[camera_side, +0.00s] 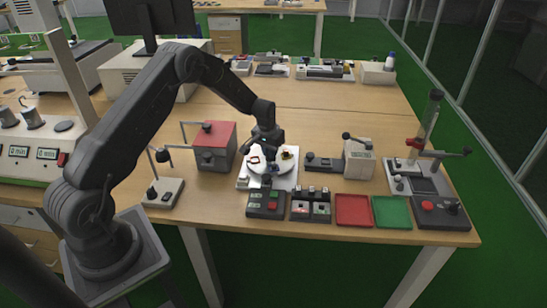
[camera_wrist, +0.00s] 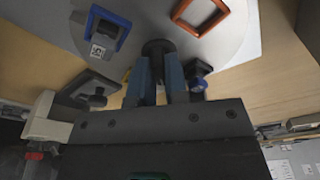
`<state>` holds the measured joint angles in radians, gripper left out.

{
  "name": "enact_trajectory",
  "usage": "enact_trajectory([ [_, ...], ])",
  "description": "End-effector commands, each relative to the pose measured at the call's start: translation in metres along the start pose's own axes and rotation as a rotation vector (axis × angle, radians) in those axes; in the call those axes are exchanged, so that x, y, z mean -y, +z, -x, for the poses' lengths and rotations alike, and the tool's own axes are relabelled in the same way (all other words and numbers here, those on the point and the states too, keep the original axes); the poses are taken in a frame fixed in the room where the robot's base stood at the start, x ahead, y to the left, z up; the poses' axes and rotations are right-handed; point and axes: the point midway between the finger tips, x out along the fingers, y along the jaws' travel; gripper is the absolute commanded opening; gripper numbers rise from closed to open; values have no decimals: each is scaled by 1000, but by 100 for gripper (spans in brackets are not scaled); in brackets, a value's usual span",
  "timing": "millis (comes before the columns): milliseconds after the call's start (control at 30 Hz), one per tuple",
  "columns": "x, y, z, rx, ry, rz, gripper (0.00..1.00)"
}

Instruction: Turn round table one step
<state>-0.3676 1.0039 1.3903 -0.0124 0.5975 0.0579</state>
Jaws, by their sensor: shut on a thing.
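The round table (camera_side: 256,168) is a pale disc on a white base near the front edge of the bench. It also fills the top of the wrist view (camera_wrist: 150,14). My gripper (camera_side: 266,148) points down at its middle. In the wrist view my gripper (camera_wrist: 158,62) has its two blue-grey fingers closed around a dark round knob (camera_wrist: 157,46) at the disc's centre. A blue frame (camera_wrist: 108,14) and an orange frame (camera_wrist: 200,35) lie on the disc. A dark grey frame and a small blue part are partly hidden beside the fingers.
A red box (camera_side: 213,145) stands left of the disc. A control box (camera_side: 266,204) stands in front. A red tray (camera_side: 352,210) and a green tray (camera_side: 391,212) lie to the right. A lever device (camera_side: 358,160) stands right of the disc.

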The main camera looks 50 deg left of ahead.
Motion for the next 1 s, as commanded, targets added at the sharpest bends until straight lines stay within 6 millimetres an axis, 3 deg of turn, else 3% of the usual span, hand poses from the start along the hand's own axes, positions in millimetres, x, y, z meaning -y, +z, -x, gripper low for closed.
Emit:
enact_trajectory([
  [1000,-3,-1,-1,0,-92,613,0],
])
